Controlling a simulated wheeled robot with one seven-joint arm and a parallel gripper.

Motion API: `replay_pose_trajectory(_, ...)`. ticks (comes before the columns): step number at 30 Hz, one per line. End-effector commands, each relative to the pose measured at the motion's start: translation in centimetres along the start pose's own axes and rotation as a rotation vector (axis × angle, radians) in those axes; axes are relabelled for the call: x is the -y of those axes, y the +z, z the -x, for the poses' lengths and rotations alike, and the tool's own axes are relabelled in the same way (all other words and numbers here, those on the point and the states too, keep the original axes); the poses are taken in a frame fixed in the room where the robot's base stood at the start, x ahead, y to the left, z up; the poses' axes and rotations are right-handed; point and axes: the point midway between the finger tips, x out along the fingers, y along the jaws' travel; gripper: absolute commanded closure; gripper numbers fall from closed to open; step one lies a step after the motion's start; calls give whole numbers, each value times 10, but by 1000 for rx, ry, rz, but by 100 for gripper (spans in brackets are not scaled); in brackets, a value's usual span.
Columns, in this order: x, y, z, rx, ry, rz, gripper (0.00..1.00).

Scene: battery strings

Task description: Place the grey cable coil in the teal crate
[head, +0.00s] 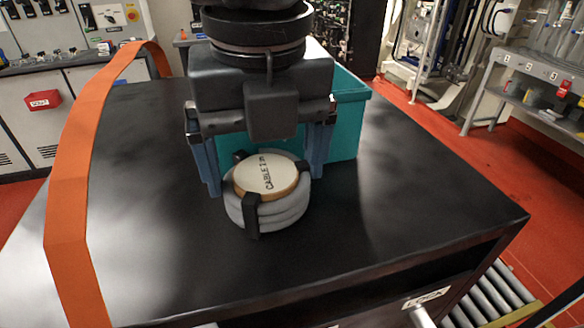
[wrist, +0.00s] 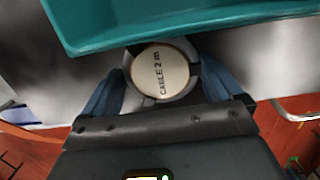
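The grey cable coil (head: 285,214) lies flat on the black cabinet top, with a pale round "CABLE 2 m" label and dark straps. It also shows in the wrist view (wrist: 160,73), just below the crate's edge. My gripper (head: 264,186) points down over the coil, its blue fingers spread wide on the coil's left and right. A small gap shows at the left finger; contact on the right cannot be told. The teal crate (head: 347,128) stands right behind the coil, partly hidden by my gripper. Its near wall (wrist: 180,25) fills the top of the wrist view.
An orange strap (head: 70,190) runs along the left of the cabinet top (head: 420,215). The top is clear to the right and in front of the coil. A roller conveyor (head: 490,300) lies beyond the front right edge. A shelf (head: 535,75) stands at the far right.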

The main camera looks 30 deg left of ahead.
Motion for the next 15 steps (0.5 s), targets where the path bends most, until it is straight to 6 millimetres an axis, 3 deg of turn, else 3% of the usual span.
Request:
replay_pose_trajectory(13,0,0,1,1,0,0,53)
replay_pose_trajectory(15,0,0,1,1,0,0,54)
